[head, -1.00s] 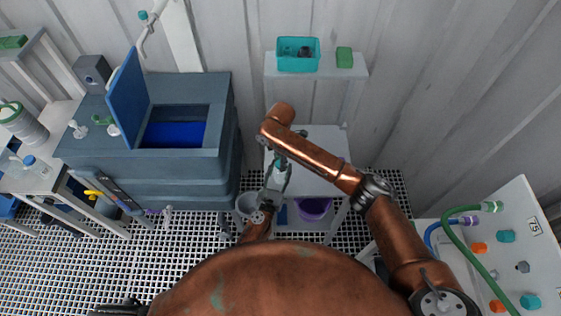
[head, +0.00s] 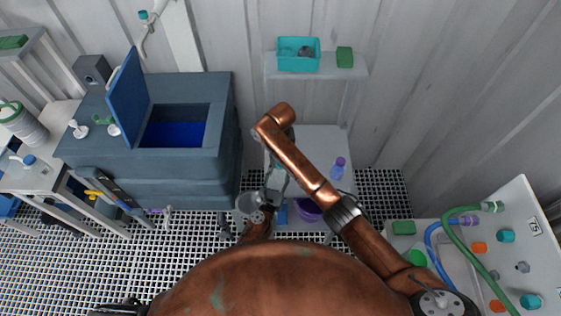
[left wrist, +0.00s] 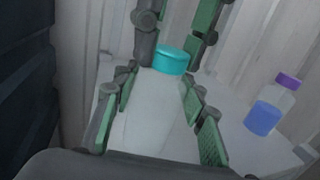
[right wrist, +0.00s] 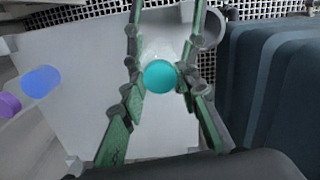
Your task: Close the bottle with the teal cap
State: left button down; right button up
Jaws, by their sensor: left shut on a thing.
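A pale, translucent bottle (left wrist: 150,112) stands between the fingers of my left gripper (left wrist: 160,82), which is shut on it. In the head view my left gripper (head: 274,188) is over the front left of the small white table. The teal cap (left wrist: 171,60) is at the top of the bottle; I cannot tell whether it is fully seated. In the right wrist view the cap (right wrist: 160,76) lies between the fingertips of my right gripper (right wrist: 160,79). The fingertips are very close to its sides; contact is unclear. My right forearm hides much of this in the head view.
A blue bottle with a purple cap (head: 338,167) stands on the white table (head: 318,145), to the right. A purple tub (head: 309,210) and grey bucket (head: 247,205) are below. A blue-grey tank (head: 190,175) stands close on the left. A teal bin (head: 298,66) is on the rear shelf.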

jog(key=o, duration=0.4)
jog(key=shift+r, duration=0.15)
jog(key=shift+r, duration=2.1)
jog(key=shift+c, duration=0.5)
